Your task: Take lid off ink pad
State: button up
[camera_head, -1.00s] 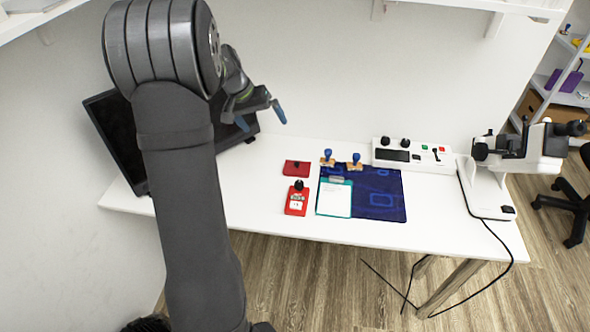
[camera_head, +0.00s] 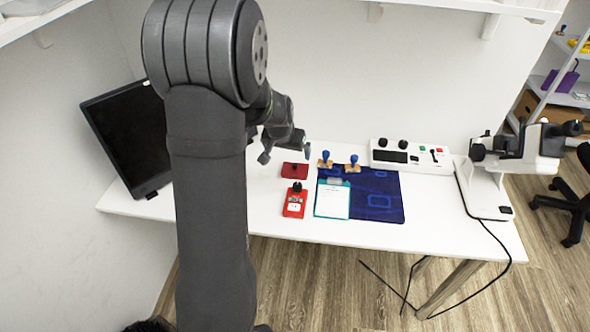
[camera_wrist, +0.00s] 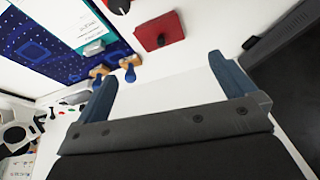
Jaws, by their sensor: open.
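A flat dark red case with a small black knob (camera_head: 295,170) lies on the white table in the head view. It shows in the wrist view too (camera_wrist: 158,30), beyond my fingertips. A brighter red case (camera_head: 294,208) with a larger black knob and a white label lies just in front of it; in the wrist view it is cut off by the top edge. I cannot tell which is the ink pad; both look closed. My gripper (camera_head: 286,154) is open and empty, above the table at the back of the dark red case. Its blue fingers (camera_wrist: 162,68) are apart.
Two stamps with blue handles (camera_head: 325,160) stand right of the dark red case, at the back edge of a blue mat (camera_head: 378,203). A teal clipboard (camera_head: 332,200) lies on the mat. A control box (camera_head: 410,156) is behind. A black monitor (camera_head: 128,135) stands left.

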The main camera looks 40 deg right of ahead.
send_over(295, 166)
jog(key=s+a, duration=0.2)
jog(key=a, duration=0.1)
notch_tip(295, 166, down, 8)
jog(key=shift+w+r, duration=0.1)
jog(key=x, duration=0.2)
jog(key=d+x, duration=0.1)
jog(key=x, duration=0.1)
jog(key=shift+w+r, duration=0.1)
jog(key=shift+w+d+f, duration=0.2)
jog(key=shift+f, duration=0.4)
jog(key=c, duration=0.8)
